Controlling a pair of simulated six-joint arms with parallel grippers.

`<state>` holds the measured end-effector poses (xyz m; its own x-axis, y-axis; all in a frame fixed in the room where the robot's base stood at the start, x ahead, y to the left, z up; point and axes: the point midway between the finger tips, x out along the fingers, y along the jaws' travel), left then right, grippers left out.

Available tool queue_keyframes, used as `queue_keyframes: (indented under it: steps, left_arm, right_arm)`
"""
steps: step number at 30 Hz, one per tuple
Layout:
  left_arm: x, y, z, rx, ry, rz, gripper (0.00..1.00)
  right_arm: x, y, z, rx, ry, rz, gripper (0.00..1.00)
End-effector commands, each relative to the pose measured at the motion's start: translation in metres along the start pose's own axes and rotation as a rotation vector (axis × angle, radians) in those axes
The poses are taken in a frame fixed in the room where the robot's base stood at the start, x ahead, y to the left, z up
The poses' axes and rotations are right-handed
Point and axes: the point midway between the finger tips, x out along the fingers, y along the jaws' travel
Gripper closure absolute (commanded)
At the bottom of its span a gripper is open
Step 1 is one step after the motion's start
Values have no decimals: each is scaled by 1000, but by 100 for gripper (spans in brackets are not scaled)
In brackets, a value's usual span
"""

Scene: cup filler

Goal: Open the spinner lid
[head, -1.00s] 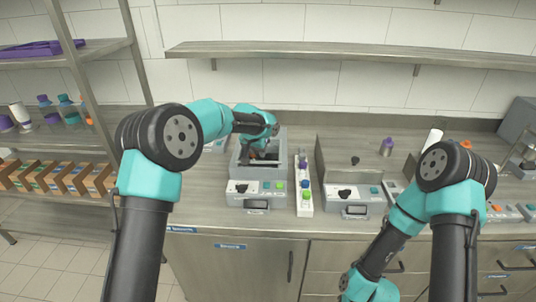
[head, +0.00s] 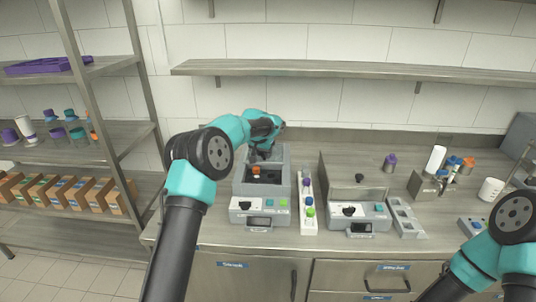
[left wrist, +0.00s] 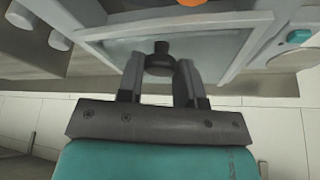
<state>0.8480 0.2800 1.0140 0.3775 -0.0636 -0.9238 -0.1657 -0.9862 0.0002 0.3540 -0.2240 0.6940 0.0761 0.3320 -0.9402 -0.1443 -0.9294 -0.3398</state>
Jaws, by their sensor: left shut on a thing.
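The spinner (head: 242,205) is a grey box with a dial and buttons on its front, on the counter left of centre in the head view. Its dark inside shows, with an orange-capped thing (head: 256,169) in it. My left gripper (head: 262,154) is at the box's back part, above and behind the orange cap. In the left wrist view the lid (left wrist: 215,48) is a grey framed panel with a black knob (left wrist: 160,60). My left fingers (left wrist: 160,72) are shut on this knob. My gripper and arm hide much of the lid in the head view. My right gripper is out of view.
A narrow white strip with coloured caps (head: 308,205) stands close right of the spinner. A second similar machine (head: 350,212) is beyond it. Bottles and cups stand at the right. A wall shelf (head: 350,68) hangs above; a rack (head: 100,125) is at left.

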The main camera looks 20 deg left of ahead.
Motion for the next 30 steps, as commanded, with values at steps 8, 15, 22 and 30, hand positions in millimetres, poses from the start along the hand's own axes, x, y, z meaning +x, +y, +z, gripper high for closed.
queue_keyframes:
  steps: [8, 15, 22, 30]
  left_arm:
    - [0, 0, 0, 0, 0, 0, 45]
    - [0, 0, 0, 0, 0, 0, 41]
    - [-10, 0, -1, 0, 2, 0, 41]
    - [-52, 0, -1, 0, 3, 0, 41]
  right_arm:
    - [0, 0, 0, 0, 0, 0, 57]
    - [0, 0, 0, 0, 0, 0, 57]
    - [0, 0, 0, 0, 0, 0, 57]
    - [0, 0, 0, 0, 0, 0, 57]
